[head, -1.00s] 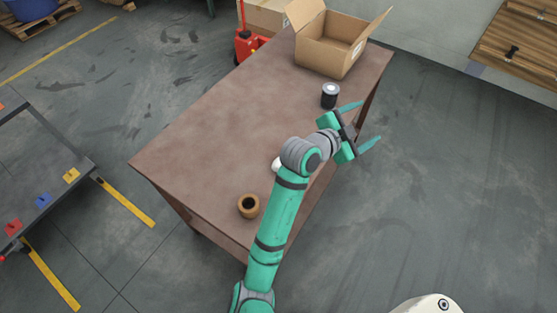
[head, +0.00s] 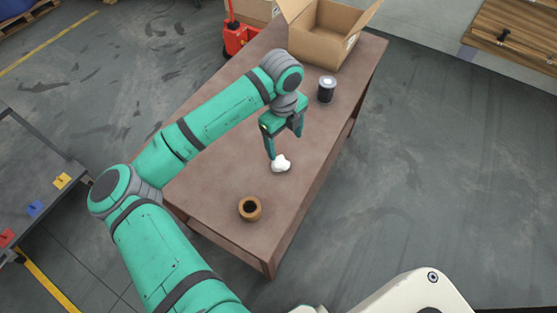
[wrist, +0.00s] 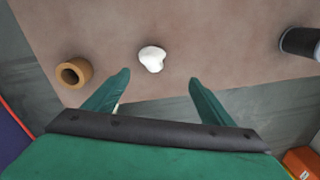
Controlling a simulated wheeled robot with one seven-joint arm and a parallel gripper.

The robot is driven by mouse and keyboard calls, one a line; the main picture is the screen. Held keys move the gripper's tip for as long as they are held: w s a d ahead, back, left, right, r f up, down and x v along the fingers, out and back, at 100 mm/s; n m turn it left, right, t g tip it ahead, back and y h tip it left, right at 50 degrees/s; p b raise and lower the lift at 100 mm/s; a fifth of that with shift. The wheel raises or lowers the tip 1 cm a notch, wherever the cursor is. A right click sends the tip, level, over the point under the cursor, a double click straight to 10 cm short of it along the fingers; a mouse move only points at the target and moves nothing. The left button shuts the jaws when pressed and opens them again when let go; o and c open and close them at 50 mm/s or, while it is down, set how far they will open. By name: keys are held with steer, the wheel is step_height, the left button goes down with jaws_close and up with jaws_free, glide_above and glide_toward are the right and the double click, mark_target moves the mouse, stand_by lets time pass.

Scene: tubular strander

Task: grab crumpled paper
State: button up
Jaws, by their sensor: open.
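The crumpled paper (head: 281,164) is a small white lump on the brown table (head: 215,190), near its right edge. In the wrist view the paper (wrist: 152,59) lies beyond my fingertips, roughly between their lines. My gripper (head: 284,146) points down over the table, just behind the paper in the head view. Its two green fingers stand apart and empty in the wrist view (wrist: 159,75). One fingertip appears close to the paper in the head view; I cannot tell whether it touches.
A brown ring-shaped roll (head: 250,208) stands in front of the paper. A dark can with a light top (head: 327,89) stands behind it to the right. An open cardboard box (head: 325,35) sits at the table's far end. The table's left middle is mostly clear.

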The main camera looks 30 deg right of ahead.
steer(key=a, duration=0.1)
glide_above(280, 161)
steer(key=shift+y, duration=0.3)
steer(key=f, duration=0.5)
steer(key=shift+w+a+f, duration=0.1)
steer(key=shift+w+a, duration=0.05)
steer(key=shift+w, duration=0.1)
steer(key=shift+s+f, duration=0.2)
steer(key=shift+f, duration=2.45)
steer(key=c, duration=1.1)
